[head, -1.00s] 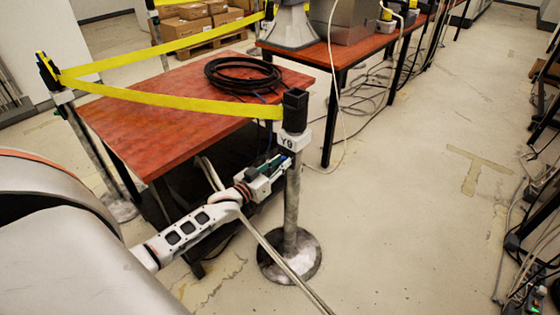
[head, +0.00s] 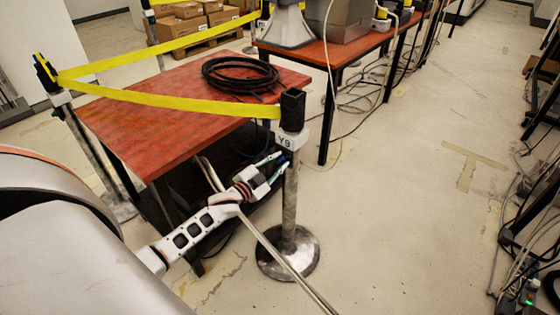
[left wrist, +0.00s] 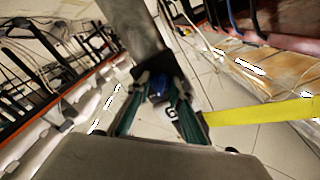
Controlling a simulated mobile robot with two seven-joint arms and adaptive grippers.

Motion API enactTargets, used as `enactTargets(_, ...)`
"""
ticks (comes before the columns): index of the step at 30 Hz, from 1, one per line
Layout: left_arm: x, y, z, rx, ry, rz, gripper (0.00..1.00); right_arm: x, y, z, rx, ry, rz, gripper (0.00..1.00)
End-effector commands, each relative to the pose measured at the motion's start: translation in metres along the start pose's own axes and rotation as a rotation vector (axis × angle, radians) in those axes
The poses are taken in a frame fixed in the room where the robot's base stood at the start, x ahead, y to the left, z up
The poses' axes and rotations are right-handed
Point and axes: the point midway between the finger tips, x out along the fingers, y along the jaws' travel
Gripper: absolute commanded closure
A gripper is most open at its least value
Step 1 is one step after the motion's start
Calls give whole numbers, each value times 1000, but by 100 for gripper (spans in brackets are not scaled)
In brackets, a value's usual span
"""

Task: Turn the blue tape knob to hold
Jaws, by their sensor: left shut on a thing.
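The blue tape knob (left wrist: 158,88) sits between the fingertips of my left gripper (left wrist: 157,92) in the left wrist view. A small blue bit of it shows in the head view (head: 285,156). It is on the post marked Y9 (head: 291,190), just below the white label block (head: 288,141). My left gripper (head: 281,164) reaches the post from the left, its two green-padded fingers on either side of the knob, shut on it. The knob's markings are too small to read. My right gripper is not in view.
Yellow tape (head: 170,101) runs from the Y9 post to another post (head: 92,150) at left. Behind it stands a red table (head: 150,110) with a coiled black cable (head: 240,74). The floor to the right is open.

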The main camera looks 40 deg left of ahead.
Motion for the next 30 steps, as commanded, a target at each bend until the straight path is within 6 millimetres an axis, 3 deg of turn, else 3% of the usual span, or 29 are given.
enactTargets(23, 0, 0, 0, 94, 0, 0, 100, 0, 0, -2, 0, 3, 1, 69)
enactTargets(24, 0, 0, 0, 94, 0, 0, 75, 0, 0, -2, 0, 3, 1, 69)
enactTargets(30, 0, 0, 0, 93, 0, 0, 75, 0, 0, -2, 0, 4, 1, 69)
